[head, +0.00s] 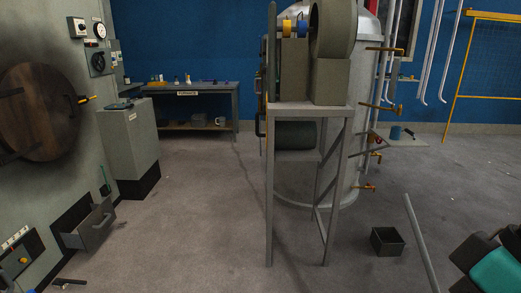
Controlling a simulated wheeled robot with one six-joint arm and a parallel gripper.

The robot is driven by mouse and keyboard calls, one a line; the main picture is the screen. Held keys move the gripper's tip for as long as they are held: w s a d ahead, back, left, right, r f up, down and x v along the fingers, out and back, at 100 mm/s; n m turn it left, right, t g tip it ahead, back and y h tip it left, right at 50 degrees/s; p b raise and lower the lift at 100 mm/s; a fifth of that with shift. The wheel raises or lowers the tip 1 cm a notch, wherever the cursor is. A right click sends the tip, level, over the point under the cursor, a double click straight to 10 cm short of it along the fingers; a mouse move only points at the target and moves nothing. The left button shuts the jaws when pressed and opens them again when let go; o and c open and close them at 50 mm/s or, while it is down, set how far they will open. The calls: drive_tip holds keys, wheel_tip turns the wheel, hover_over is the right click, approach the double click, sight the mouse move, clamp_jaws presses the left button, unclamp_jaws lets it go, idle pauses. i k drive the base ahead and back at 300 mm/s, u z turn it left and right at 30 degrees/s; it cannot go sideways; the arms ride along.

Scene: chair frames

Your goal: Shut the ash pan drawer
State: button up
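The ash pan drawer (97,230) is at the lower left, low in the front of the large grey-green boiler (75,125). It stands open, pulled out to the right from its dark opening, with a handle on its front. Its inside looks dark, and I cannot tell what it holds. My gripper is not in view. A dark and teal part at the lower right edge looks like a link of my arm, far from the drawer.
A grey cabinet (130,150) stands behind the drawer. A dark handled item (68,283) shows at the bottom left. A metal stand (308,105) with machinery fills the middle, with a small open box (387,241) to its right. Floor between drawer and stand is clear.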

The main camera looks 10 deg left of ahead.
sight(86, 236)
drive_tip(key=u, duration=0.3)
drive_tip(key=i, duration=2)
drive_tip(key=u, duration=1.35)
drive_tip(key=i, duration=1.35)
drive_tip(key=u, duration=0.7)
